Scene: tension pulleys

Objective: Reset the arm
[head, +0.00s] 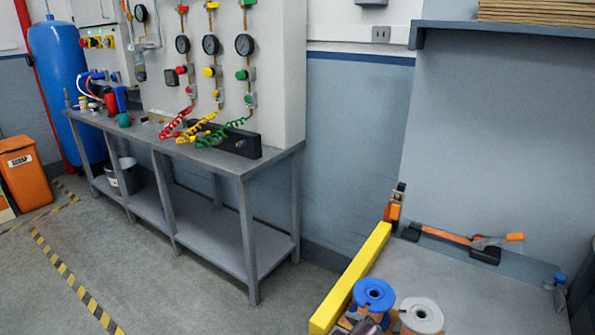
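Neither of my grippers shows clearly in the head view. On the grey surface at the lower right lies an arm-like part (445,235) with an orange bar, a black block and an orange end at its right. I cannot tell for sure whether it is the task's arm. A blue spool-like pulley (374,293) and a grey one (421,316) stand at the bottom edge, the grey one cut off by the frame. A dark part beside the blue pulley is partly cut off, and I cannot tell what it is.
A yellow bar (350,280) runs along the left edge of the grey surface (455,285). An orange and black upright piece (394,205) stands at its far end. A metal bench (215,160) with gauges and coiled hoses stands left. A blue tank (62,75) and orange bin (25,175) stand farther left.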

